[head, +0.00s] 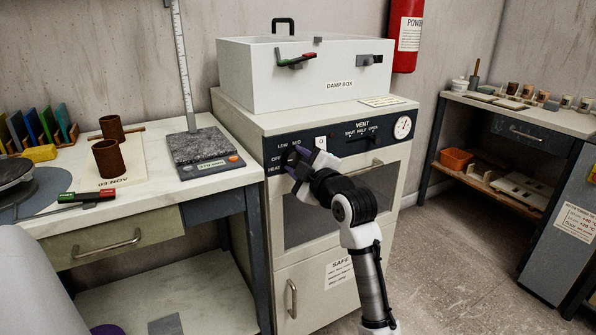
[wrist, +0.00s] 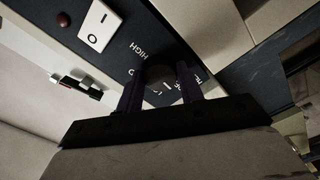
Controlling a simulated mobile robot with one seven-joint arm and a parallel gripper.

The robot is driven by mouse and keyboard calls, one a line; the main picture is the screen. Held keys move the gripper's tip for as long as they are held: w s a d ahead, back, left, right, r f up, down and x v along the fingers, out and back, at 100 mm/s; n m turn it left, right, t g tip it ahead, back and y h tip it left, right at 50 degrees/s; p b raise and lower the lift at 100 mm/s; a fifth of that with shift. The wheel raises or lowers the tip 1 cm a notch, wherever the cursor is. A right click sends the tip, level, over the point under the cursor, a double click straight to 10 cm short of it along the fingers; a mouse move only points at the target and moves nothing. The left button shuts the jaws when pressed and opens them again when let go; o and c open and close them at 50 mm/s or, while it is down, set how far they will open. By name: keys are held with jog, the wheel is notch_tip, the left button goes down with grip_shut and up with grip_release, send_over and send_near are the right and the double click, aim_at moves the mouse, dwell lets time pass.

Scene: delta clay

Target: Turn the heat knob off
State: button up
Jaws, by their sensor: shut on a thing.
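The heat knob (wrist: 160,74) is a dark round knob on the dark control panel (wrist: 118,48) of the white cabinet. In the wrist view it sits between my two purple-dark fingers, partly hidden by them. My gripper (wrist: 160,88) is shut on it. In the head view my gripper (head: 294,157) is at the left end of the panel and hides most of the knob. The labels LOW, MED, OFF and HEAT show around it there; HIGH shows in the wrist view. I cannot tell which mark the knob points to.
A white rocker switch (head: 320,142) is just right of my gripper. The vent control and a round gauge (head: 403,127) are farther right. The damp box (head: 310,78) stands on top of the cabinet. A bench (head: 145,195) with a scale adjoins on the left; open floor lies right.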

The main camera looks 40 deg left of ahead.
jog(key=shift+n, duration=0.3)
jog(key=o, duration=1)
jog(key=b+v, duration=0.1)
jog(key=v, duration=1.3)
